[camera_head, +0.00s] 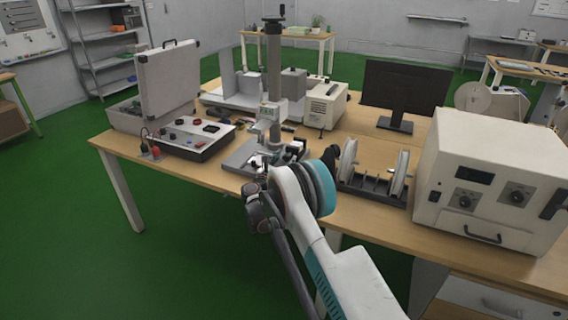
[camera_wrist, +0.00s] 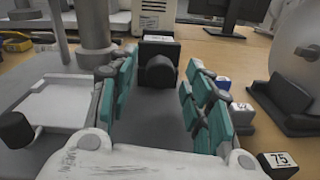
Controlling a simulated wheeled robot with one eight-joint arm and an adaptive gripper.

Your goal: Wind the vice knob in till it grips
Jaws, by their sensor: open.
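The vice is a dark block with a pale label on top, and its round black knob (camera_wrist: 160,74) faces me in the wrist view. My gripper (camera_wrist: 161,68) is open, with its teal-padded fingers left and right of the knob. A gap shows between the pads and the knob, and nothing is held. In the head view my arm reaches to the front of the test stand (camera_head: 273,75), and my wrist hides most of the gripper and knob there.
A white plate (camera_wrist: 55,103) lies left of my fingers. Small labelled blocks (camera_wrist: 241,116) stand close on the right. In the head view a reel rack (camera_head: 372,188) and white cabinet instrument (camera_head: 500,150) stand right, and a control box (camera_head: 185,140) left.

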